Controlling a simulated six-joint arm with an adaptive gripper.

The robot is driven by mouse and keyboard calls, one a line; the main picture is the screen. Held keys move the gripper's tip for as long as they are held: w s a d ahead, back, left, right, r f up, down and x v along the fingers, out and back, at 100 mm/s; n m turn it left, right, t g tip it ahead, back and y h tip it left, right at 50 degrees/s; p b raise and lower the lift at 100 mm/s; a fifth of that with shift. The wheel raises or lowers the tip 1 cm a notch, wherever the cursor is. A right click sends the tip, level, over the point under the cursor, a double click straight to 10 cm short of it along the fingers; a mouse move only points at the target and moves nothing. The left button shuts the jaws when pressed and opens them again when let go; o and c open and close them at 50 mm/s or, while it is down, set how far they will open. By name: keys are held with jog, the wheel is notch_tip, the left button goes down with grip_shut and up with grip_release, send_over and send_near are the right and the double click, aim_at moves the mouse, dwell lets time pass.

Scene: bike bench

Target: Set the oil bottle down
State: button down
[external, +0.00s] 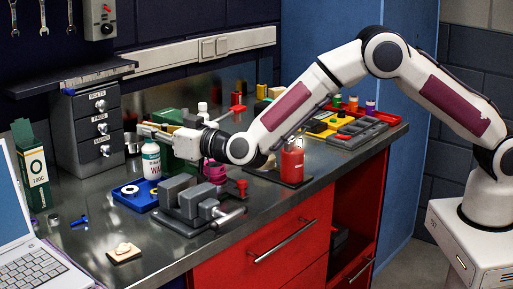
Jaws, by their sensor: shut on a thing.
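A white bottle (151,161) with a teal band and a label reading "WA" is upright near the back of the steel bench, in front of the small drawer cabinet. It appears to be the oil bottle. My gripper (151,132) reaches in from the right and is shut at the top of this bottle, its fingers hiding the cap. I cannot tell whether the bottle's base touches the bench. A red bottle (292,165) stands on a dark mat (268,175) to the right, apart from my gripper.
A blue tray (133,196) with a white ring lies just in front of the bottle. A grey vise (196,203) stands to its right. A green box (180,152) is behind my gripper. A laptop (35,255) is at the left.

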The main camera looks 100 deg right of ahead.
jog(key=shift+f, duration=1)
jog(key=c, duration=2.2)
grip_release()
jog(key=shift+v, duration=6)
jog(key=shift+r, duration=0.2)
